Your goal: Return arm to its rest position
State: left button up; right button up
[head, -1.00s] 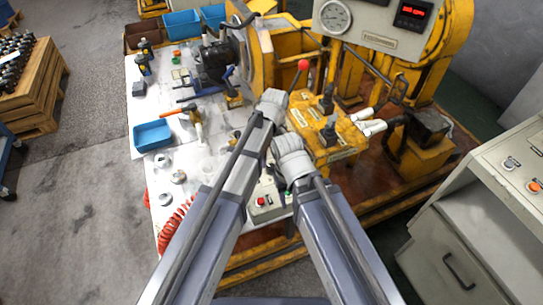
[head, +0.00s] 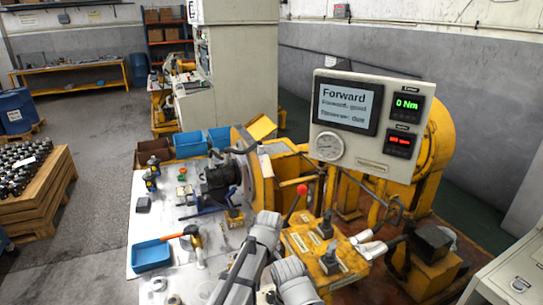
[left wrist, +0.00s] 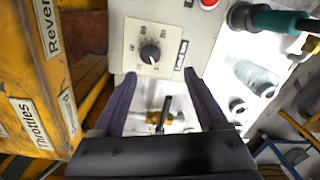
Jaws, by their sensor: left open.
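My left arm (head: 238,275) reaches up from the bottom of the head view, its pale wrist (head: 266,228) left of the yellow valve block (head: 325,262). In the left wrist view my left gripper (left wrist: 160,78) has its two dark fingers apart, with nothing held between them. Beyond the fingers are a pale control box (left wrist: 160,35) with a black knob (left wrist: 150,53) and a brass fitting (left wrist: 158,117). My right arm (head: 293,282) stands beside the left one; its gripper does not show.
A panel (head: 372,120) reads "Forward" and "0 Nm". A red-knobbed lever (head: 302,190) rises near my wrists. A blue tray (head: 151,255), a hammer (head: 190,234) and other tools lie on the white bench top (head: 190,280). Open floor (head: 95,240) lies left.

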pick_arm(q)
jog(key=s+a+m+t, duration=0.1)
jog(key=s+a+m, duration=0.8)
jog(key=a, duration=0.7)
jog(key=s+d+m, duration=0.2)
jog(key=s+d, duration=0.4)
jog(key=d, duration=0.5)
jog(key=shift+s+d+g+y, duration=0.15)
jog(key=shift+s+g+y, duration=0.25)
